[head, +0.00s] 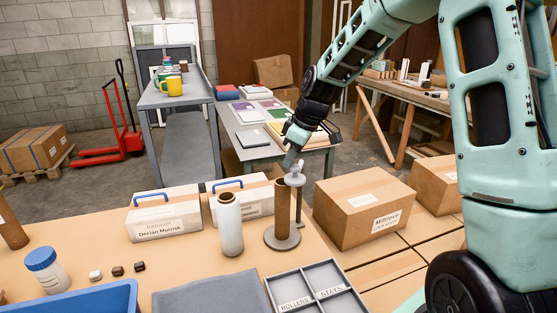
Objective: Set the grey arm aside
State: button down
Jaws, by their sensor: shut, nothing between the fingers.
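A stand with a round grey-brown base (282,239) is on the tan worktop, carrying a brown upright cylinder (282,212) and a thin grey post (299,208). A small pale grey piece, which looks like the grey arm (296,179), sits at the top of these and reaches across between them. My gripper (289,164) comes down from the upper right, its tip just above or against that grey piece. It looks shut with nothing held. The fingertips are small here, and I cannot tell whether they touch the piece.
A pale bottle-like cylinder (229,226) stands close left of the stand. A divided grey tray (309,263), labelled ROLLERS and STAYS, lies in front beside a grey mat (212,296). Cardboard boxes (356,208) stand to the right. White cases (163,213) with blue handles stand behind left.

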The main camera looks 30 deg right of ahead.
jog(key=s+n, duration=0.1)
jog(key=d+n, duration=0.1)
jog(key=shift+s+d+n+g+y, duration=0.3)
jog(key=shift+s+n+g+y, duration=0.05)
jog(key=shift+n+g+y, duration=0.05)
jog(key=d+n, duration=0.1)
jog(key=s+n+p, duration=0.1)
jog(key=shift+d+r+n+g, duration=0.1)
jog(key=shift+d+n+g, duration=0.25)
jog(key=shift+n+g, duration=0.05)
jog(key=shift+s+d+n+g+y+p, duration=0.15)
jog(key=shift+s+d+n+g+p, duration=0.15)
jog(key=shift+d+n, duration=0.35)
jog(key=shift+s+d+n+g+y+p, duration=0.15)
jog(key=shift+d+n+p, duration=0.25)
jog(key=shift+d+n, duration=0.25)
jog(key=shift+s+d+n+g+y+p, duration=0.1)
jog(key=shift+d+n+g+p, duration=0.2)
jog(key=shift+d+n, duration=0.35)
jog(key=shift+a, duration=0.1)
